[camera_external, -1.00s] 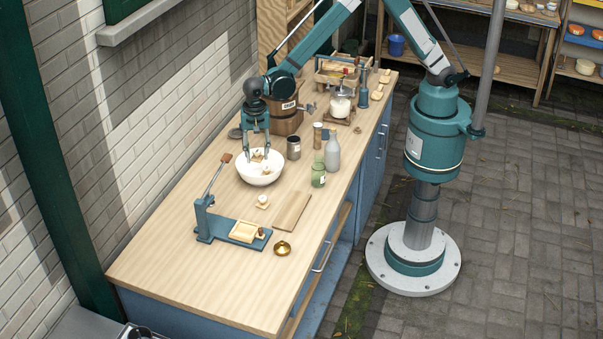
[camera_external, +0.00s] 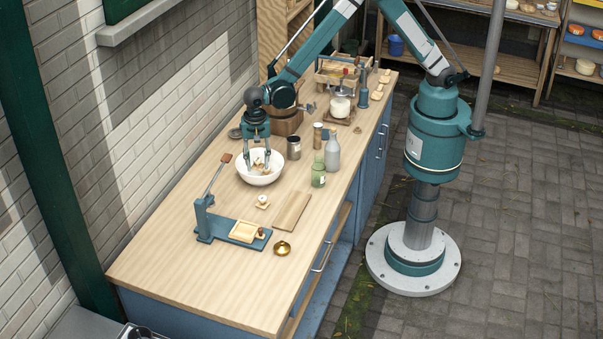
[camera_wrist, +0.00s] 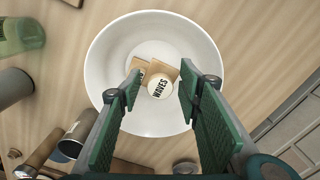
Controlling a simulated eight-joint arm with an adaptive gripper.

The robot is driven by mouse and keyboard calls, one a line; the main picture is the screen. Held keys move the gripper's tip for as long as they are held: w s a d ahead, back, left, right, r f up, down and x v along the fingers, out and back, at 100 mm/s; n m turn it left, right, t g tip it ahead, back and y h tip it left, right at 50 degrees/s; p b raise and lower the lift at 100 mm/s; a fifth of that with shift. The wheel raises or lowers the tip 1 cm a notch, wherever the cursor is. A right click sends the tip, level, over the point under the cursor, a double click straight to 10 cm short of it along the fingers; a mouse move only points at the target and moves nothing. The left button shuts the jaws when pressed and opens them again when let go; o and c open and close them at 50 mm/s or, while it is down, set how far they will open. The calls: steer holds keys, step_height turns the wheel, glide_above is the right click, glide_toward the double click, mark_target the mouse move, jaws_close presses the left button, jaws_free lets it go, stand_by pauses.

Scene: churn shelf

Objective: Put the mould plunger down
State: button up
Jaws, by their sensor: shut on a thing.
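My gripper (camera_wrist: 157,98) points down into the white bowl (camera_wrist: 103,60) on the counter. It is shut on the mould plunger (camera_wrist: 160,88), whose round pale end marked "WAVES" faces the wrist camera between the fingers. A wooden part shows behind that end. Another wooden piece with dark lettering (camera_wrist: 147,68) lies beside it in the bowl. In the external view my gripper (camera_external: 255,165) reaches inside the bowl (camera_external: 258,181), and the fingers partly hide the pieces there. I cannot tell whether the plunger touches the bowl's bottom.
A press with a lever and tray (camera_external: 205,222) stands in front of the bowl, with a wooden board (camera_external: 291,212) and a brass dish (camera_external: 282,248) nearby. A green jar (camera_external: 318,178) and grey bottle (camera_external: 332,155) stand right. The counter's near end is clear.

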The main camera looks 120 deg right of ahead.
mark_target(259, 160)
steer(key=shift+f+b, duration=0.35)
steer(key=shift+f, duration=0.05)
steer(key=o, duration=0.8)
steer(key=shift+r, duration=0.25)
steer(key=shift+r+p, duration=0.65)
steer(key=shift+p, duration=0.1)
step_height(259, 160, up, 12)
steer(key=shift+f+b, duration=0.25)
steer(key=shift+b, duration=0.05)
steer(key=shift+s+r, duration=0.1)
